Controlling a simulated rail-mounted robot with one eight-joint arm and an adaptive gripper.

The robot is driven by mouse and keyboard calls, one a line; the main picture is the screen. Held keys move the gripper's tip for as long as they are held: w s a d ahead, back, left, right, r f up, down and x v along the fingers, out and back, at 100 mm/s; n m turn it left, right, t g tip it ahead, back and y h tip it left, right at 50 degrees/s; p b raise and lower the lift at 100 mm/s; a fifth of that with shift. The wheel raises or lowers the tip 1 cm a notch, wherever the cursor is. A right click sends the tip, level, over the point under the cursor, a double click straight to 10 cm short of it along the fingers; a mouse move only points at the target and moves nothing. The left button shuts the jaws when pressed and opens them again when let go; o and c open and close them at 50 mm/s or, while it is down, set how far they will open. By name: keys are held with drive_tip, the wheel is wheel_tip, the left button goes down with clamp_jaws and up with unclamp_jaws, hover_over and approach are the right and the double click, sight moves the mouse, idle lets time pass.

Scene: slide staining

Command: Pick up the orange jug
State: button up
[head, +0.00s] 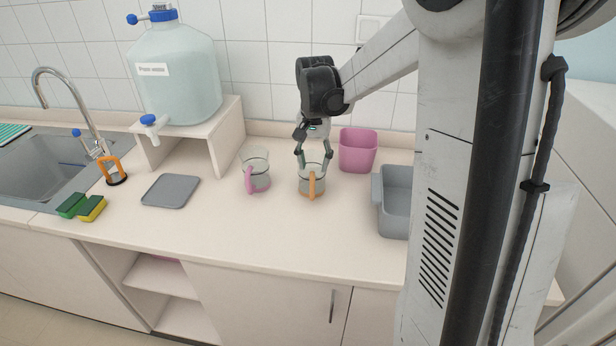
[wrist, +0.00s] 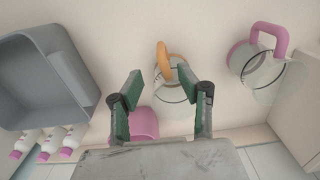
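The orange jug is a clear jug with an orange handle (head: 312,186) and stands upright on the counter. Its handle points toward the front of the counter. In the wrist view its handle (wrist: 163,55) and part of its clear body show between and beyond the fingers. My gripper (head: 314,161) is pointed down at the jug's rim, its fingers spread toward either side. In the wrist view my gripper (wrist: 159,76) is open, with a wide gap between the green finger pads. I cannot tell whether the fingertips are above or below the rim.
A pink-handled jug (head: 256,173) stands to the left. A pink bin (head: 358,150) stands behind right, and a grey tub (head: 394,212) to the right. A grey tray (head: 171,191), sponges (head: 80,207) and a water-container stand (head: 221,140) are further left. The front counter is clear.

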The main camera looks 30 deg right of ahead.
hover_over(312, 196)
drive_tip(key=f, duration=0.4)
drive_tip(key=w+f, duration=0.1)
drive_tip(key=f, duration=0.1)
drive_tip(key=shift+d+f, duration=0.15)
drive_tip(key=shift+d, duration=0.25)
drive_tip(key=shift+s+a+f+p, duration=0.1)
drive_tip(key=shift+f+p, duration=0.1)
drive_tip(key=shift+f, duration=1.15)
drive_tip(key=shift+s+a+f+p, duration=0.1)
drive_tip(key=shift+f+p, duration=0.1)
drive_tip(key=shift+f, duration=1.15)
clamp_jaws()
